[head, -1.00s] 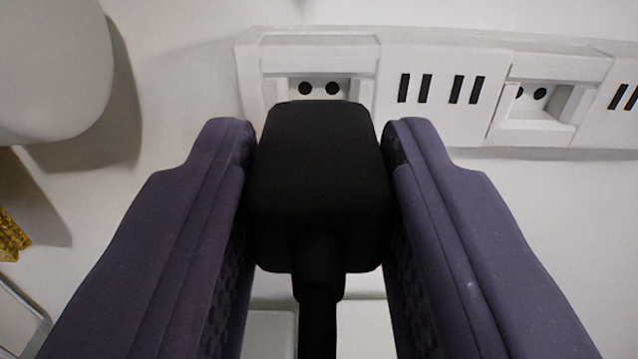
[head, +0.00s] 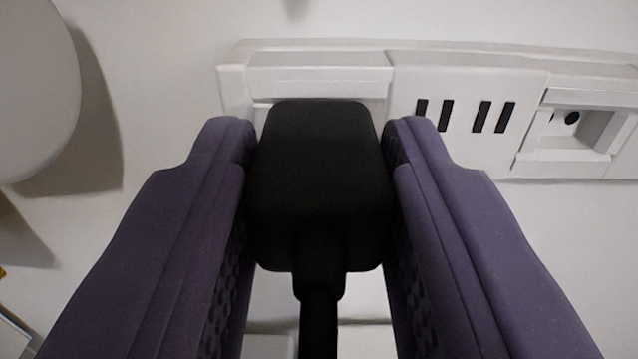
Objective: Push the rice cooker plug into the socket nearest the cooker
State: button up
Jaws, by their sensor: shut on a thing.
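My gripper (head: 320,150) has two purple padded fingers shut on a black plug (head: 320,185). The plug's cord (head: 319,325) runs down from its near end. The plug's far end is in front of the left socket (head: 320,82) of a white socket strip (head: 470,62). The plug covers this socket's holes, and I cannot tell whether its pins are in them. A second socket (head: 575,128) to the right is empty, with a dark hole showing. The cooker cannot be made out for sure.
Dark slots (head: 465,116) sit in the strip between the two sockets. A rounded pale object (head: 35,90) stands at the left edge and casts a shadow. A bit of yellow shows at the far lower left. The white surface around the strip is mostly clear.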

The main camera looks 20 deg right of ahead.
jog(key=o, duration=1.1)
jog(key=shift+w, duration=0.15)
jog(key=v, duration=0.8)
jog(key=s+a+r+n+y, duration=0.1)
jog(key=s+a+r, duration=0.2)
jog(key=a+r, duration=0.2)
jog(key=s+a+r+n+g+y, duration=0.1)
jog(key=s+a+r+y, duration=0.1)
jog(key=a+r, duration=0.3)
jog(key=s+a+r+n+g+y+b, duration=0.1)
jog(key=s+a+r, duration=0.3)
jog(key=r, duration=0.7)
jog(key=shift+s+a+r+y, duration=0.4)
jog(key=shift+a+y, duration=0.1)
jog(key=shift+a, duration=0.2)
